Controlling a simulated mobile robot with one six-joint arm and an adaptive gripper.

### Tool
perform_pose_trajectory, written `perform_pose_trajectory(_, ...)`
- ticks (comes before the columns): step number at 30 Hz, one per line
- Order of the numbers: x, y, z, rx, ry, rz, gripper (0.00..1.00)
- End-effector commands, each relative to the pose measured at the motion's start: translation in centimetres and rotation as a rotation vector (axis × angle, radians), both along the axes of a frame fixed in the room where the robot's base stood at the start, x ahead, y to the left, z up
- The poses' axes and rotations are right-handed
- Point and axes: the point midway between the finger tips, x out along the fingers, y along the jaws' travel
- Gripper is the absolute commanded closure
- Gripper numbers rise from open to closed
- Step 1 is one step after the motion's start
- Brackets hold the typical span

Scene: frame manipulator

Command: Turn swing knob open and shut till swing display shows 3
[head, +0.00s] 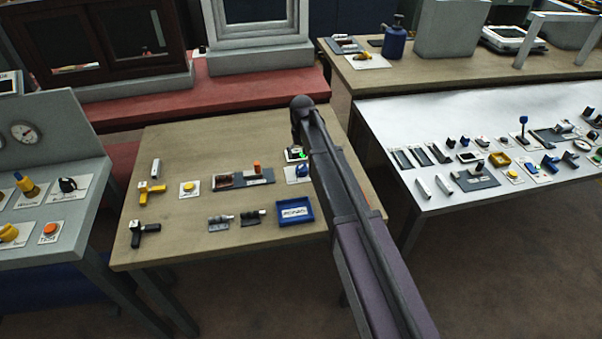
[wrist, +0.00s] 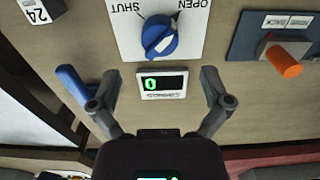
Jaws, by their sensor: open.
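The blue swing knob (wrist: 158,37) sits on a white plate marked SHUT on the left and OPEN on the right, upside down in the wrist view. A white mark slants across it; I cannot tell which label it points to. The swing display (wrist: 163,84) lies just below it and reads a green 0. In the head view, the display (head: 296,154) and knob (head: 299,171) are beside my arm, the knob partly hidden. My gripper (wrist: 160,76) is open and empty, its fingers either side of the display, apart from the knob.
An orange knob (wrist: 285,62) on a dark panel is at the right in the wrist view. A blue bar (wrist: 74,86) lies beside my left finger. A blue tray (head: 294,212), a yellow button (head: 188,187) and several fixtures share the wooden table (head: 175,235).

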Motion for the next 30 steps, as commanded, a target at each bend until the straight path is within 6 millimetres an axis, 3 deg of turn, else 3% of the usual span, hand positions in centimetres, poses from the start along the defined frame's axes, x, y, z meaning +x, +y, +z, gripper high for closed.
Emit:
perform_pose_trajectory(18, 0.0, 0.1, -5.1, 0.0, 0.0, 0.001, 0.02)
perform_pose_trajectory(30, 0.0, 0.1, -6.6, 0.0, 0.0, 0.001, 0.02)
